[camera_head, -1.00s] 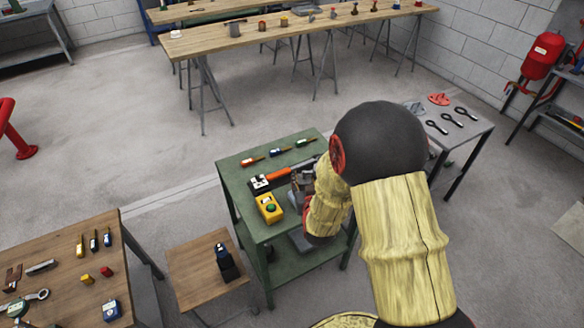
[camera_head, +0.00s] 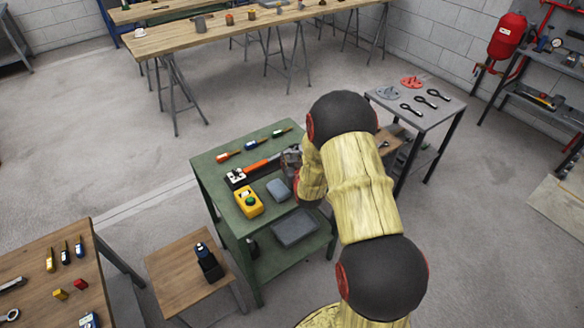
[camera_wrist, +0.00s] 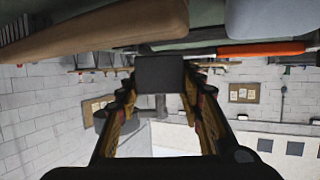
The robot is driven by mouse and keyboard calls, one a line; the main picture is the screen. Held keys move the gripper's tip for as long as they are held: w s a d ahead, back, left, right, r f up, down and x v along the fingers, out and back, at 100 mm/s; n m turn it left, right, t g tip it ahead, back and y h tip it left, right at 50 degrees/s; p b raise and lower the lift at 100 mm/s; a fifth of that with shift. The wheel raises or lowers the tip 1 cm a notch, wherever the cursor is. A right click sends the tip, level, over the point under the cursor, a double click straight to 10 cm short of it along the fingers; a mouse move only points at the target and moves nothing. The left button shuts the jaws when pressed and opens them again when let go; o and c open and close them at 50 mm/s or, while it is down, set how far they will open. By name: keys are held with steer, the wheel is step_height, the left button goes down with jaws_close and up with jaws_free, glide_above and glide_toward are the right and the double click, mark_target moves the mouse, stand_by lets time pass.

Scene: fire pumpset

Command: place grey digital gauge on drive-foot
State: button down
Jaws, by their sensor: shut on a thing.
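My gripper (camera_head: 292,158) is over the far right part of the green table (camera_head: 205,170) in the head view, partly hidden by my arm. In the wrist view my gripper (camera_wrist: 160,82) is shut on a dark grey, square-faced block (camera_wrist: 160,72), held between the fingertips. I take it to be the grey digital gauge; no display shows from this side. A grey rounded block (camera_head: 279,189) lies on the green table, just below the gripper in the picture. I cannot tell which thing is the drive-foot.
The green table holds a yellow box with a green button (camera_head: 248,203), an orange-handled tool (camera_head: 262,165) and several small screwdriver-like tools. A grey tray (camera_head: 295,228) is on its lower shelf. A grey side table (camera_head: 440,118) stands right; a wooden stool (camera_head: 180,282) stands front left.

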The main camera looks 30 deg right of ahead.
steer(key=shift+w+d+f+b, duration=0.15)
steer(key=shift+f+b, duration=0.25)
steer(key=shift+f, duration=0.45)
steer(key=shift+w+d+f+b, duration=0.1)
steer(key=shift+f+b, duration=0.25)
steer(key=shift+f, duration=0.5)
steer(key=shift+f, duration=0.2)
steer(key=c, duration=1.2)
jaws_free()
steer(key=shift+s, duration=0.1)
